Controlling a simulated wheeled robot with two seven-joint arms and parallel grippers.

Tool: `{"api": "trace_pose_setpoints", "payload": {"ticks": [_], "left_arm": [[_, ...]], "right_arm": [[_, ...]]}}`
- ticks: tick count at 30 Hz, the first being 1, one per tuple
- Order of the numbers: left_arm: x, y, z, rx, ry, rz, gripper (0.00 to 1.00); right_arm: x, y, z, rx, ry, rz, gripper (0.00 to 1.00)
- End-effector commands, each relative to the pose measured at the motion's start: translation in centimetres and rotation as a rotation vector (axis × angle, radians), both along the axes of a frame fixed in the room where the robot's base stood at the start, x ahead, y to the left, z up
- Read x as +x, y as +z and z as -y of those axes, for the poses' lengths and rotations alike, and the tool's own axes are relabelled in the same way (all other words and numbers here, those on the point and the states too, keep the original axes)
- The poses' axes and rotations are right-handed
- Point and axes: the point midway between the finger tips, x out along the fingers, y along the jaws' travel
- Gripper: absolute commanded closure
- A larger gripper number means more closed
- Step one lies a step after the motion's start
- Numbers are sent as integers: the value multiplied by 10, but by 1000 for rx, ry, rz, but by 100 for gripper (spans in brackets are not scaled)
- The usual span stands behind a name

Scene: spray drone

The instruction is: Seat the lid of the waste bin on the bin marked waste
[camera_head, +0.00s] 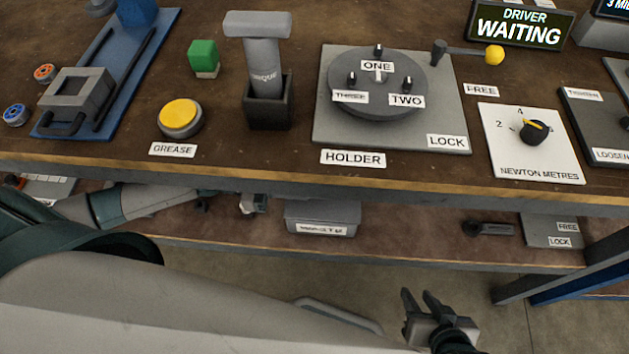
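A grey bin (322,218) sits on the lower shelf under the bench's front edge. Its white label is hard to read but looks like "WASTE". Its top looks flat and grey; I cannot tell whether that is a lid on it, and no separate lid can be made out. My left arm reaches in from the left over the lower shelf. My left gripper (253,203) is just left of the bin, small and partly hidden by the bench edge; its opening cannot be made out. My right gripper (426,303) is open and empty, in front of the shelf.
The upper bench edge (400,182) overhangs the lower shelf. A dark tool (487,229) and a FREE/LOCK plate (548,236) lie right of the bin. The shelf between bin and tool is clear.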

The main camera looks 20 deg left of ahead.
Motion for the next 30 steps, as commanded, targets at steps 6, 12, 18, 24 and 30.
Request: {"api": "trace_pose_setpoints", "payload": {"ticks": [6, 12, 18, 24, 30], "left_arm": [[0, 0, 0, 0, 0, 0, 100], [0, 0, 0, 0, 0, 0, 100], [0, 1, 0, 0, 0, 0, 100], [0, 1, 0, 0, 0, 1, 100], [0, 0, 0, 0, 0, 1, 100]], "right_arm": [[-1, 0, 0, 1, 0, 0, 69], [-2, 0, 0, 2, -2, -4, 69], [-2, 2, -1, 2, -1, -4, 69], [-2, 6, -1, 2, -1, -3, 69], [-2, 7, -1, 2, -1, -3, 69]]}}
